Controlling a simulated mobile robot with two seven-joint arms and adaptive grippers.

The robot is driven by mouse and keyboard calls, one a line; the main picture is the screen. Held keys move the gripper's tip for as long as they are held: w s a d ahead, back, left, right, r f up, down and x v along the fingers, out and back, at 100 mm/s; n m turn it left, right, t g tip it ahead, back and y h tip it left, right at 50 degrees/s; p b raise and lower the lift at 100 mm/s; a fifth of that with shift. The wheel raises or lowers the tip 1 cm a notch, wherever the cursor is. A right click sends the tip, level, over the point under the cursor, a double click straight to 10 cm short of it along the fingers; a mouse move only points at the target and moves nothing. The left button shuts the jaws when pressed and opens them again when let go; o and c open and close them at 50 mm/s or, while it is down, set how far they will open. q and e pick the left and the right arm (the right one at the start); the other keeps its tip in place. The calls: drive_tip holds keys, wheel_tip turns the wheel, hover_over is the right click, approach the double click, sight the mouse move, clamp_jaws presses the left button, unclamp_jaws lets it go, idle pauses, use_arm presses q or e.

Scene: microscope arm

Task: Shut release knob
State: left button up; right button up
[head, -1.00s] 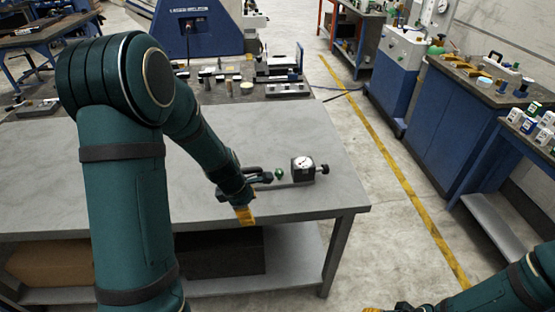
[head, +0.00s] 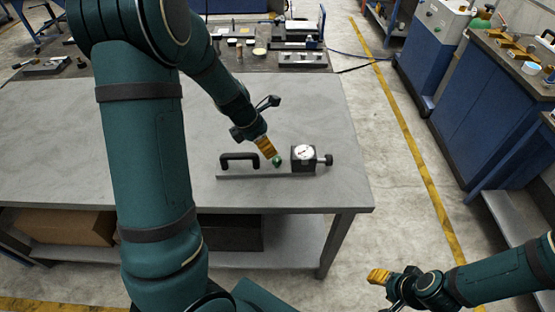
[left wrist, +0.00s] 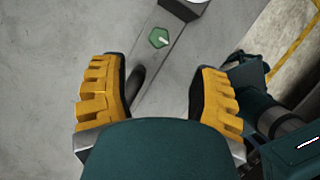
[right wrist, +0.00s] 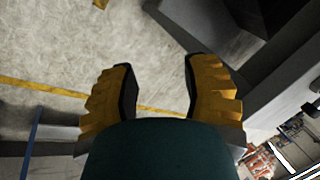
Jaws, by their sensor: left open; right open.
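A small green knob (head: 277,161) sits on a low grey base bar (head: 265,175) on the grey table, between a black arched handle (head: 240,159) and a black block with a white dial (head: 304,158). The left wrist view shows the knob (left wrist: 159,38) as a green hexagon with a pale pointer, ahead of the fingertips. My left gripper (head: 266,148) is open and empty, just above and left of the knob in the head view. Part of the black handle (left wrist: 137,84) shows between its fingers. My right gripper (head: 380,277) is open and empty off the table's right side, over the floor.
A black side knob (head: 328,160) sticks out from the dial block. The table's right edge lies close beyond it. Fixtures and small parts (head: 301,58) stand on the darker surface behind. A blue cabinet (head: 440,85) stands across the aisle.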

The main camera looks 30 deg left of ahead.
sight(277, 158)
use_arm(q)
drive_tip(key=b+x, duration=0.3)
drive_tip(key=x, duration=0.6)
drive_tip(key=shift+w+f, duration=0.2)
drive_tip(key=shift+f, duration=0.1)
